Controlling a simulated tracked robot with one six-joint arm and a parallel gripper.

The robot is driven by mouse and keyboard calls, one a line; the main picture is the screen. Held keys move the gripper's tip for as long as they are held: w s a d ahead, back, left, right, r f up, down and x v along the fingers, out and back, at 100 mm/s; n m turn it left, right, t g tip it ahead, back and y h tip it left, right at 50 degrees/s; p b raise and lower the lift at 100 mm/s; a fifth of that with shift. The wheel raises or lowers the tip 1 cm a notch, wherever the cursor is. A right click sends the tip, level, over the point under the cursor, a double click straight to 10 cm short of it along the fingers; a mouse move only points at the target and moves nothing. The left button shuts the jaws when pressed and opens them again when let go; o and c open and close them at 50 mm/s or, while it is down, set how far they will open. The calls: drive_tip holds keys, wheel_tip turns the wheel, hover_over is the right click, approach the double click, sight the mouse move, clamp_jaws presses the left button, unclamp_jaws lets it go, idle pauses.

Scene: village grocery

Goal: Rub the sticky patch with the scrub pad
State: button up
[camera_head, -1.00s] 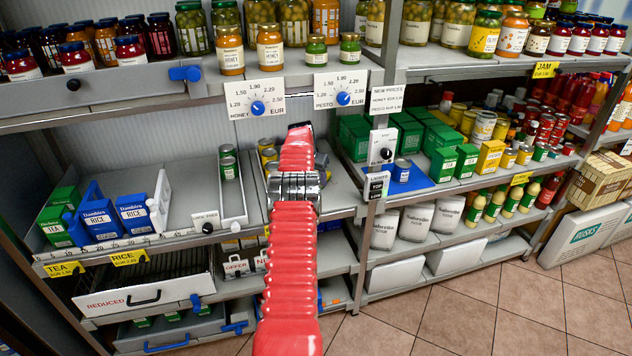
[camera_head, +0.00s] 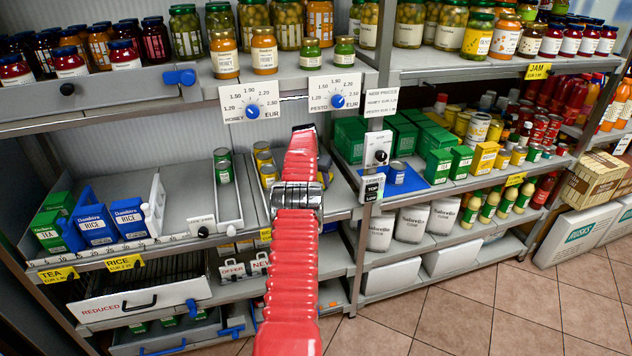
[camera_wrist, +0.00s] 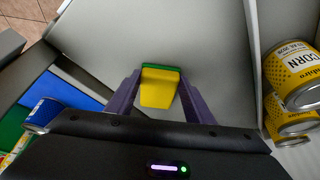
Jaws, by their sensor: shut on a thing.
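My gripper (camera_wrist: 158,78) has purple fingers and is shut on the scrub pad (camera_wrist: 158,92), which is yellow with a green far edge. In the wrist view the pad is over a bare grey shelf surface (camera_wrist: 190,35); I cannot tell whether it touches it. In the head view my red arm reaches to the middle shelf and hides the gripper and pad. I see no sticky patch in either view.
Yellow corn cans (camera_wrist: 293,75) stand close at the right in the wrist view, behind a pale divider (camera_wrist: 252,50). A blue mat (camera_head: 405,180) with a small can (camera_head: 396,172) lies right of my arm. Rice boxes (camera_head: 95,225) stand at the left.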

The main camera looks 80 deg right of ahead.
drive_tip(key=shift+s+f, duration=0.2)
drive_tip(key=shift+s+a, duration=0.45)
drive_tip(key=shift+a, duration=0.45)
drive_tip(key=shift+s+a, duration=0.45)
drive_tip(key=shift+a, duration=0.4)
drive_tip(key=shift+s+a+r, duration=0.15)
drive_tip(key=shift+s+a, duration=0.35)
drive_tip(key=shift+a, duration=0.3)
drive_tip(key=shift+s+a+r, duration=0.1)
drive_tip(key=shift+s+a, duration=0.35)
drive_tip(key=shift+a, duration=0.3)
drive_tip(key=shift+a, duration=0.1)
drive_tip(key=shift+s+a+f, duration=0.1)
drive_tip(key=shift+s+a, duration=0.4)
drive_tip(key=shift+a, duration=0.25)
drive_tip(key=shift+s+a+f, duration=0.1)
drive_tip(key=shift+s+a, duration=0.35)
drive_tip(key=shift+a, duration=0.3)
drive_tip(key=shift+r, duration=0.15)
